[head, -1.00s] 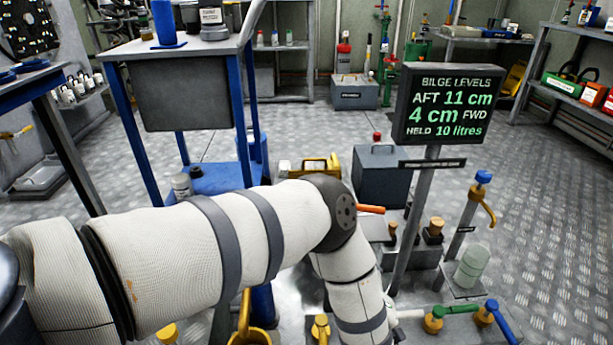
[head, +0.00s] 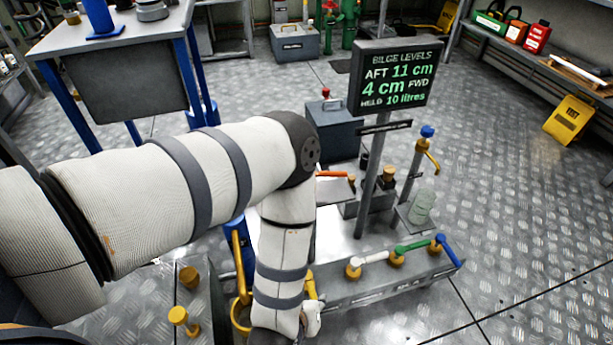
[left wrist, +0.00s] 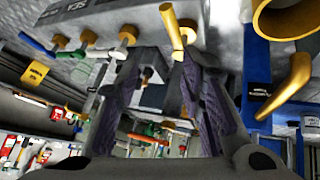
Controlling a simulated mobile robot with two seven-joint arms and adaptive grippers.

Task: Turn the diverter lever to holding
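A manifold (head: 385,285) on the floor carries several levers: a white one (head: 372,257), a green one (head: 415,245) and a blue one (head: 447,250). A yellow lever (head: 311,286) is at its near left end, beside my left wrist. No readable label shows which is the diverter lever. In the left wrist view my left gripper (left wrist: 166,75) is open, with the yellow lever (left wrist: 171,27) just beyond and between the fingertips, with no clear contact. My right gripper is not in view.
A display (head: 395,80) on a post reads aft 11 cm, 4 cm fwd, held 10 litres. An orange handle (head: 332,174) and a grey box (head: 333,130) stand behind the manifold. A yellow bent pipe (head: 238,265) is left of my wrist.

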